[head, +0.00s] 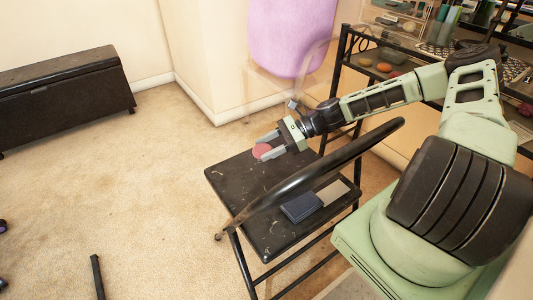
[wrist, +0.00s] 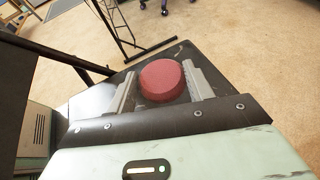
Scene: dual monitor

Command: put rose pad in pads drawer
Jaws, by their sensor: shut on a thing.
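The rose pad (head: 261,151) is a thick, round, dull-red disc. My gripper (head: 267,146) is shut on it and holds it in the air, seen over the far side of the black folding chair's seat. In the wrist view the pad (wrist: 162,79) sits between the two grey fingers. A clear organizer (head: 397,22) with small round things inside stands on the black shelf at the upper right. Faint see-through panels show left of the shelf. I cannot tell which part is the pads drawer.
The black folding chair (head: 237,178) stands below my gripper, with a dark blue book (head: 301,206) on its seat. Small coloured round things (head: 384,67) lie on the shelf. A purple chair back (head: 291,35) is behind. Carpet at left is open up to a black bench (head: 65,95).

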